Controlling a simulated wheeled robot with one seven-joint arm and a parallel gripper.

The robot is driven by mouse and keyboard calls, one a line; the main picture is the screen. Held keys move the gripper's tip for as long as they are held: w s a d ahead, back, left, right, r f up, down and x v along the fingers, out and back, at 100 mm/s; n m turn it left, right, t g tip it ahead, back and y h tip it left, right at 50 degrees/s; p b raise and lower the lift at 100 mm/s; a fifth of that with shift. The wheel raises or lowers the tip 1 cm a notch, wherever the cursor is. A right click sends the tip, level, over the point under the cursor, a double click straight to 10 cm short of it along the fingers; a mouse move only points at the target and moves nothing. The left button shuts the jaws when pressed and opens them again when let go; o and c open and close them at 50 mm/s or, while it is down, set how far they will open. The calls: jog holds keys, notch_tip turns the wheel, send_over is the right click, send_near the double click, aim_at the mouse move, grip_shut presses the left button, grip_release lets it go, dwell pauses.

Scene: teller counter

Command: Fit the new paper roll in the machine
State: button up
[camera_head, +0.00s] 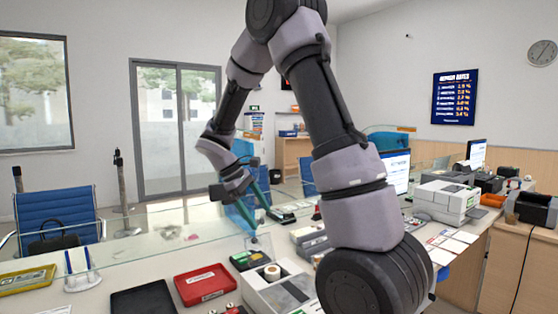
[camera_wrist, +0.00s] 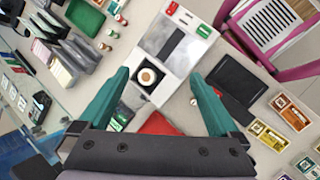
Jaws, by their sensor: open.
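The white machine (camera_head: 262,299) stands on the counter with an open square bay. I cannot tell whether this roll is the new one or a used one. My gripper (camera_head: 261,217) is open and empty, above the counter and beyond the machine. Its two teal fingers also show spread in the wrist view (camera_wrist: 160,76), with nothing between them.
A red box (camera_head: 205,284) and a black tablet-like slab (camera_head: 143,299) lie left of the machine. A glass screen (camera_head: 170,240) runs along the counter. A white printer-like device (camera_head: 446,200) and a monitor (camera_head: 395,172) stand at the right. Small stamps and trays crowd the counter.

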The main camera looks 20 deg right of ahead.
jog(key=s+a+r+m+t+y, duration=0.1)
jog(key=s+r+m+t+y, duration=0.6)
jog(key=s+r+m, duration=0.5)
jog(key=s+r+t, duration=0.1)
jog(key=s+r, duration=0.5)
jog(key=shift+s+t+y, duration=0.4)
